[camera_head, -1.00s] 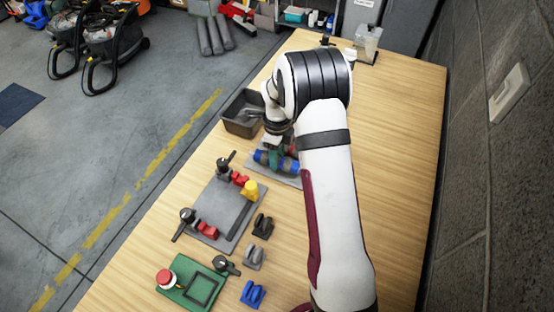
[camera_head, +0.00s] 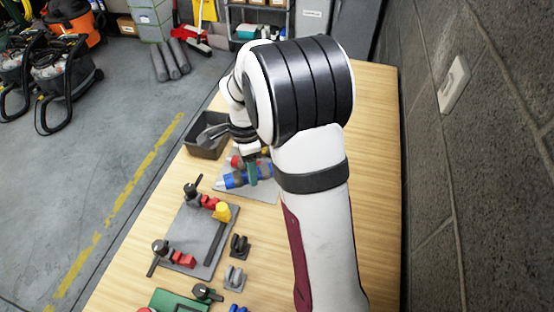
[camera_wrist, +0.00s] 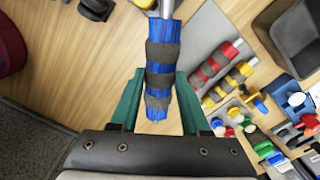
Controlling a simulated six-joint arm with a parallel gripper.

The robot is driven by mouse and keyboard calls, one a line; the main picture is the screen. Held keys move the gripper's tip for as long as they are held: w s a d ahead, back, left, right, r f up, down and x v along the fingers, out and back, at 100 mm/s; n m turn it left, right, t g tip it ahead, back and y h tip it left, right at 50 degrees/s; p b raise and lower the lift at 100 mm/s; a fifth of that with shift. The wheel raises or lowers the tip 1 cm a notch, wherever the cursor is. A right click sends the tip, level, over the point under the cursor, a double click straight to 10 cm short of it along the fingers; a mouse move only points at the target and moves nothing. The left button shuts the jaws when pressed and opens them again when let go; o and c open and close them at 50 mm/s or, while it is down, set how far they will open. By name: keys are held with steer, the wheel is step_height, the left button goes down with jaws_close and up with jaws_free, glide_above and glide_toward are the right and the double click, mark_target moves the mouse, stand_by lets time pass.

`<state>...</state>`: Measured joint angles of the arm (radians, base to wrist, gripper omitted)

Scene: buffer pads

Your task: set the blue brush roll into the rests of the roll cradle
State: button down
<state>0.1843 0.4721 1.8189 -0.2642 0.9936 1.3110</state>
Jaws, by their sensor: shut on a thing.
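The blue brush roll (camera_wrist: 159,75), with dark grey bands and a metal end, is between the green fingers of my gripper (camera_wrist: 160,100). The fingers are shut on it. In the head view the blue roll (camera_head: 233,180) shows low over or on a grey mat (camera_head: 262,193), partly hidden by my gripper (camera_head: 252,174). I cannot tell its exact height. A grey plate (camera_head: 194,231) with red blocks and black handles lies nearer the camera. It may be the roll cradle, but I cannot be sure. The roll is apart from it.
A red roll (camera_wrist: 217,65) and a yellow roll (camera_wrist: 229,84) lie beside the held roll. A dark bin (camera_head: 205,147) stands beyond the mat. Black (camera_head: 239,245) and grey (camera_head: 234,275) brackets and a green plate (camera_head: 172,299) are nearer. Bare wood lies right of my arm.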

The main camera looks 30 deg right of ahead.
steer(key=s+a+n, duration=0.2)
steer(key=a+n, duration=0.9)
steer(key=a, duration=0.5)
steer(key=shift+a+f, duration=0.2)
steer(key=shift+f, duration=2.85)
steer(key=shift+f, duration=1.15)
steer(key=shift+c, duration=1.5)
jaws_free()
